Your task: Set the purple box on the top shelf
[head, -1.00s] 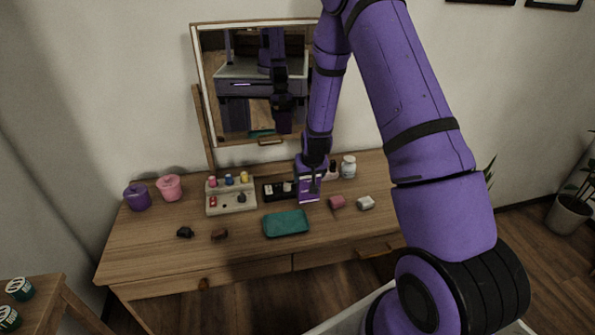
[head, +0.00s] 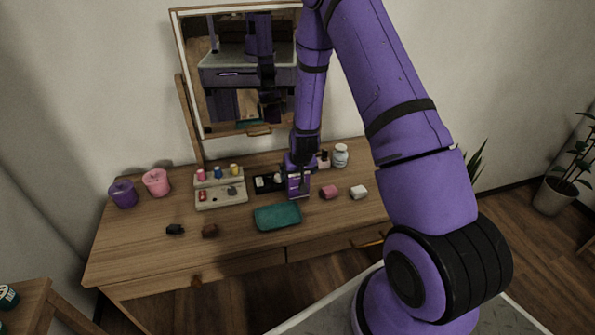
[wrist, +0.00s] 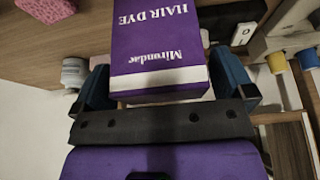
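The purple box (head: 298,188) stands upright under my gripper (head: 299,172), over the back middle of the wooden desk. The wrist view shows the box (wrist: 160,40) with white lettering "HAIR DYE", between the two fingers of my gripper (wrist: 162,82). Both fingers press close against its sides. I cannot tell whether its bottom touches the desk. A beige stepped rack (head: 221,201) stands to its left; its upper level holds small pink, blue and yellow items, its lower level a red and a dark item. I cannot tell whether this is the named top shelf.
A black tray (head: 264,183) lies between rack and box. A teal case (head: 277,216) is in front, a pink block (head: 328,192) and a white block (head: 359,192) right, a jar (head: 340,156) behind right. The mirror (head: 245,80) stands behind. Purple and pink cups are far left.

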